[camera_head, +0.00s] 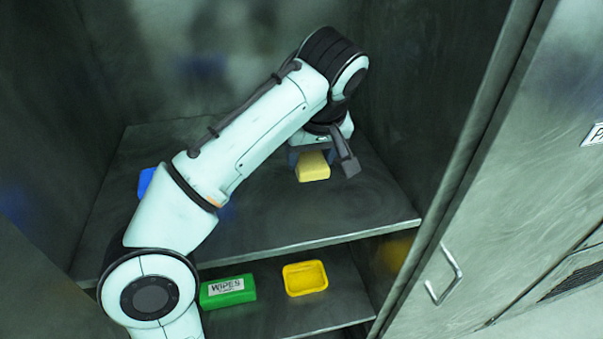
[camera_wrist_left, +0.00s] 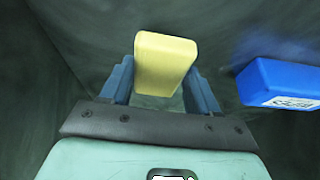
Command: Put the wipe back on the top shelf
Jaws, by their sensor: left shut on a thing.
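The wipe is a pale yellow block (camera_head: 313,167), seen over the top shelf (camera_head: 260,215) of the cabinet. My left gripper (camera_head: 312,158) is shut on it, reaching in from above. In the left wrist view the yellow wipe (camera_wrist_left: 166,62) sits between the two blue fingers of my left gripper (camera_wrist_left: 162,80), its far end sticking out past the fingertips. I cannot tell whether the wipe touches the shelf. My right gripper is in neither view.
A blue box (camera_head: 146,181) stands at the left of the top shelf, partly hidden by my arm; it also shows in the left wrist view (camera_wrist_left: 280,84). A green WIPES box (camera_head: 229,299) and a yellow tray (camera_head: 305,278) are on the lower shelf. The top shelf's right front is clear.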

